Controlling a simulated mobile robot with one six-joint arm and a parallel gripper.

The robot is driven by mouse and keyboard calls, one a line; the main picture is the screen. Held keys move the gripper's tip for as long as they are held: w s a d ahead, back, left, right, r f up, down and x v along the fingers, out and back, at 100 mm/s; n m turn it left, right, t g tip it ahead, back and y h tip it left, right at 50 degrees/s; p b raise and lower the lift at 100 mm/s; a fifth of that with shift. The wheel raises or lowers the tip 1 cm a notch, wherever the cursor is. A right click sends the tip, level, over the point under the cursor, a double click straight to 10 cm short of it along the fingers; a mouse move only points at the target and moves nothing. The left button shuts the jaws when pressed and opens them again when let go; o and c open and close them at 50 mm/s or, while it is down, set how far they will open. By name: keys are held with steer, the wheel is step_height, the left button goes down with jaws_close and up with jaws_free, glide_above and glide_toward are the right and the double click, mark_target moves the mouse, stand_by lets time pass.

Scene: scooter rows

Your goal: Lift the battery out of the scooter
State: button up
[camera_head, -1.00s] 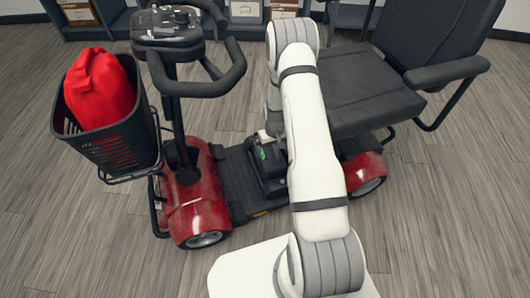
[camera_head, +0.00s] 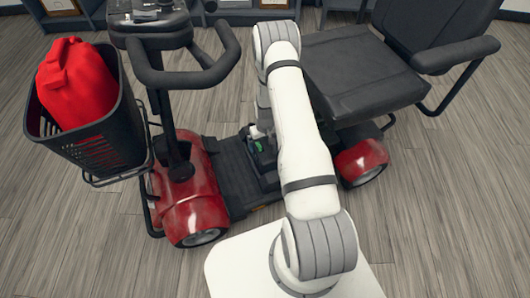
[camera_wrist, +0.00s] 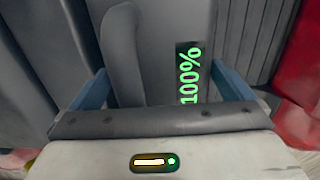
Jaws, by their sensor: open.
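The scooter (camera_head: 190,195) is red and black and stands in front of me. Its battery (camera_head: 268,166) is a dark block on the deck below the seat, partly hidden behind my arm. In the wrist view the grey battery (camera_wrist: 160,50) shows close up, with an upright handle (camera_wrist: 122,50) and a lit green "100%" display (camera_wrist: 190,75). My gripper (camera_wrist: 165,82) is open, with one blue finger left of the handle and the other right of the display. The fingers show no grip on anything. In the head view my gripper is mostly hidden by my arm.
The black seat (camera_head: 365,75) overhangs the deck at the right, close to my arm. The handlebar (camera_head: 195,70) and a basket (camera_head: 90,140) holding a red bag (camera_head: 75,85) are at the left. Shelves (camera_head: 220,8) stand behind. The foreground floor (camera_head: 80,250) is clear.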

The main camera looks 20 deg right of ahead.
steer(key=shift+r, duration=0.1)
steer(key=c, duration=1.7)
